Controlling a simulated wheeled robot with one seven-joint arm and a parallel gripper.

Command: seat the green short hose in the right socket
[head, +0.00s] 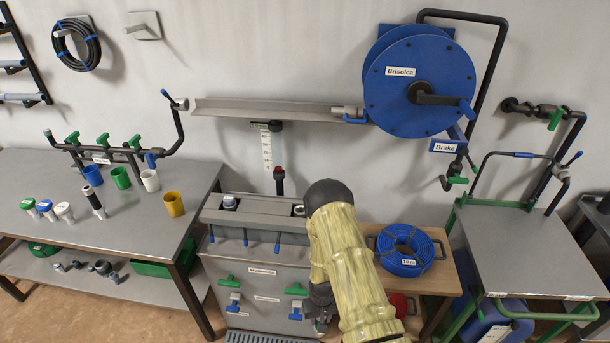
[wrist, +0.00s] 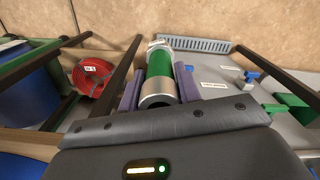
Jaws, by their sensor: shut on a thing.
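The green short hose (wrist: 159,66), a green cylinder with silver metal ends, is between the two purple fingers of my gripper (wrist: 158,84) in the wrist view. The fingers are shut on its sides. In the head view my arm covers most of the gripper, and I cannot make out the hose there. The grey manifold cabinet (head: 262,262) stands at the centre. The right socket (head: 297,210) is a pale ring at its top, partly hidden by my arm. The hose appears away from the right socket.
A bench (head: 120,225) with several cups and fittings stands on the left. A blue hose coil (head: 405,250) lies on a small wooden table at right. A blue reel (head: 420,80) hangs above. A red coil (wrist: 92,76) and a drain grate (wrist: 193,45) show in the wrist view.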

